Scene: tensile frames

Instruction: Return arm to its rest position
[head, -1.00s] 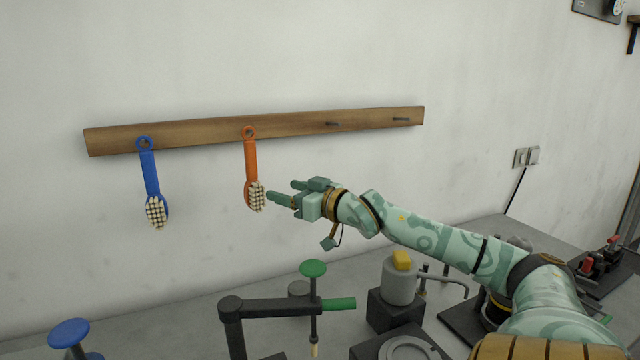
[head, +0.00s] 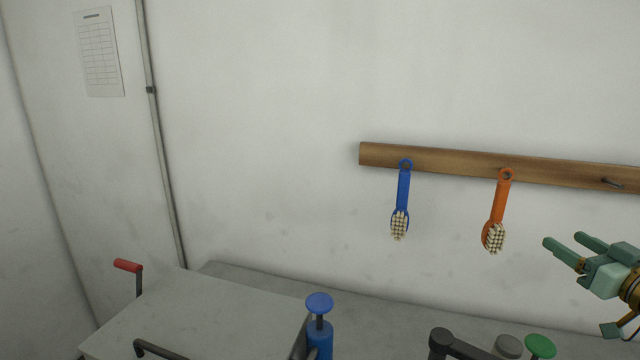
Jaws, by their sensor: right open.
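My right gripper (head: 563,246) is at the right edge of the head view, its two green fingers pointing left. It is open and empty, with clear space between the fingers. It stands to the right of and slightly below the orange brush (head: 499,205), apart from it. The orange brush hangs by its ring from the wooden rail (head: 450,165). A blue brush (head: 403,190) hangs further left on the same rail. Most of my right arm is out of the picture. My left gripper is not in view.
Below lies a grey bench (head: 250,275) with a pale box-like cover (head: 200,315), a red-handled crank (head: 128,266), a blue-knobbed tool (head: 320,305) and a dark-armed fixture with a green knob (head: 540,346).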

